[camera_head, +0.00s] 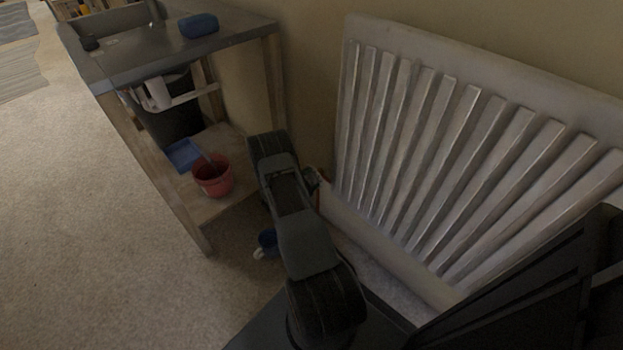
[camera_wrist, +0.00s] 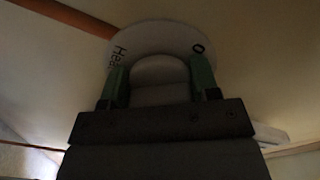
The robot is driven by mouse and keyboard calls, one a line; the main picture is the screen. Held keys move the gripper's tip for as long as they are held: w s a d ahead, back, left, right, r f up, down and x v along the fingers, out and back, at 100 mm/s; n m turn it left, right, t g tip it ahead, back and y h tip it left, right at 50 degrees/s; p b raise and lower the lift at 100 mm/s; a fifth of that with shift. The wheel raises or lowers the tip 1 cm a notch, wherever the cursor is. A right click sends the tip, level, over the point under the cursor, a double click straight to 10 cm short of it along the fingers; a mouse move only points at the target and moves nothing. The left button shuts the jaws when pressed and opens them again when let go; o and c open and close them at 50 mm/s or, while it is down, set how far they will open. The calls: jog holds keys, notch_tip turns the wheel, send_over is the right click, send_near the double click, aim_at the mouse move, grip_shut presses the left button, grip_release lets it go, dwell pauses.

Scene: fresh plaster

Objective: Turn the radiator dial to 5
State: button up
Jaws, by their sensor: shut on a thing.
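The radiator (camera_head: 430,150) is white and ribbed and stands along the wall at the right in the head view. In the wrist view, the round white dial (camera_wrist: 153,36) is right in front of my gripper (camera_wrist: 160,80). Its face shows a "0" at the upper right and part of a word starting "Hea" at the left. My gripper's two green fingertips are shut on the dial's raised grip, one on each side. The dial's other markings are hidden or too dark to read. In the head view my own arm hides the dial.
A workbench (camera_head: 180,52) stands left of my arm, with a blue case (camera_head: 198,25) on top. Its lower shelf holds a red bucket (camera_head: 213,176) and a blue tray (camera_head: 183,155). A blue mug (camera_head: 267,241) is on the floor beside my arm. Carpet at the left is clear.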

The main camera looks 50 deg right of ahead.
jog(key=m, duration=1.1)
jog(key=shift+m+b, duration=0.3)
jog(key=shift+b, duration=0.1)
jog(key=m+b, duration=0.1)
jog(key=m, duration=0.5)
jog(key=shift+m+b, duration=0.65)
jog(key=shift+m, duration=2.05)
jog(key=o, duration=0.9)
jog(key=a+p, duration=0.1)
jog(key=a, duration=0.3)
jog(key=a+p, duration=0.1)
jog(key=a, duration=0.4)
jog(key=w+a+p, duration=0.1)
jog(key=a, duration=0.3)
jog(key=shift+a, duration=0.35)
